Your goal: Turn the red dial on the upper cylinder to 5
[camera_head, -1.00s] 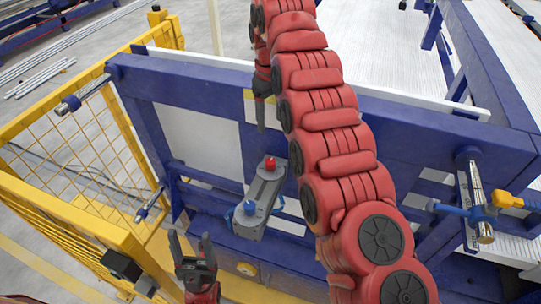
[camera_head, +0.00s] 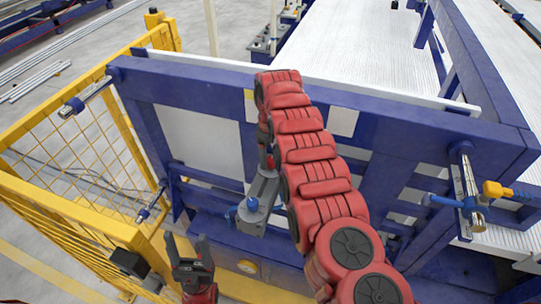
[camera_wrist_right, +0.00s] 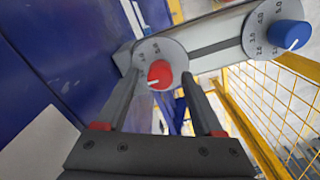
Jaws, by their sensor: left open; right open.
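The red dial (camera_wrist_right: 160,75) sits on a round pale scale at one end of a grey bar-shaped unit (camera_head: 262,190). Its short white mark points to the lower left in the right wrist view; the scale numbers there are too small to read surely. My right gripper (camera_wrist_right: 160,80) is open, with its fingertips on either side of the red dial; contact is not clear. In the head view the right arm's end largely hides the dial. My left gripper (camera_head: 188,241) is open and empty, low and left of the unit.
A blue dial (camera_head: 251,204) sits at the unit's other end, with its own scale. A blue frame (camera_head: 200,84) stands behind the unit. A yellow mesh fence (camera_head: 70,160) is at left. A metal cylinder with a yellow-ended fitting (camera_head: 470,190) is at right.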

